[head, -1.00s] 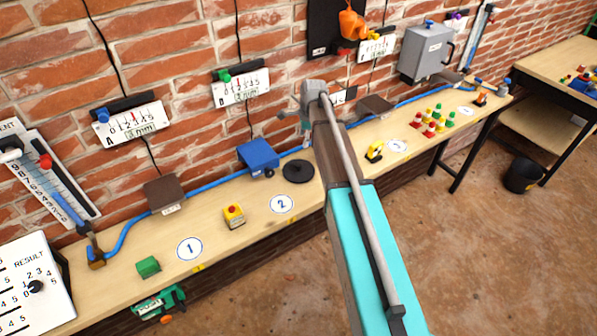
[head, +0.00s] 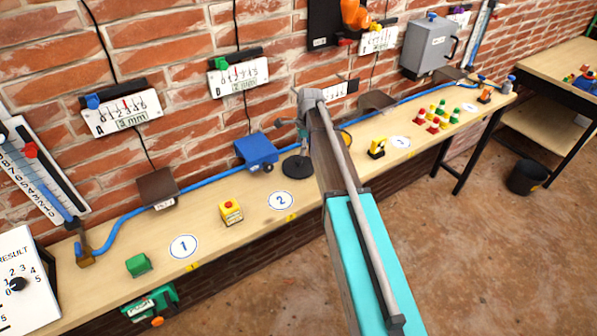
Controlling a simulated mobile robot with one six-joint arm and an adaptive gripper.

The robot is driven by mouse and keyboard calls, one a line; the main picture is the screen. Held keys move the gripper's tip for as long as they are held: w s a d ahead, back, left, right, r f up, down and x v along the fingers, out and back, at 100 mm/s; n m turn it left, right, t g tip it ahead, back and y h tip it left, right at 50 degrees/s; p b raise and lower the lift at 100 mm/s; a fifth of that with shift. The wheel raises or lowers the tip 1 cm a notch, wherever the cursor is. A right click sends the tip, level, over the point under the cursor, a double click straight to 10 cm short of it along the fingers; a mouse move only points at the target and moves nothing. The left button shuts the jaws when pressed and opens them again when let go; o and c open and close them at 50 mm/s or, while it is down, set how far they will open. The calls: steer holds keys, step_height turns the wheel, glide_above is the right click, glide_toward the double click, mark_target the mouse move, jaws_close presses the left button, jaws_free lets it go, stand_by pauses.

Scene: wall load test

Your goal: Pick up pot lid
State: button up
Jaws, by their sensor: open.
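The pot lid is a round black disc (head: 298,168) lying flat on the wooden bench in the head view, right of the blue block and behind the circle marked 2. My gripper (head: 295,137) is open, at the far end of my arm, just above the lid. A thin finger part reaches down close to the lid's middle. I cannot tell whether it touches the lid. My arm hides the bench just right of the lid.
A blue wheeled block (head: 256,151) stands close left of the lid. A yellow box with a red button (head: 230,212) is nearer the front. A blue hose (head: 205,185) runs along the wall.

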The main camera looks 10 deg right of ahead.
mark_target(299, 160)
steer(key=shift+a+f+b, duration=0.15)
steer(key=shift+f+b, duration=0.6)
steer(key=shift+f, duration=0.25)
steer(key=shift+f, duration=0.1)
steer(key=shift+w+a+f+b, duration=0.1)
steer(key=shift+a+f+b, duration=0.05)
steer(key=shift+f+b, duration=1.15)
steer(key=shift+a+f+b, duration=0.15)
steer(key=shift+f+b, duration=1.05)
steer(key=shift+b, duration=0.1)
jaws_close()
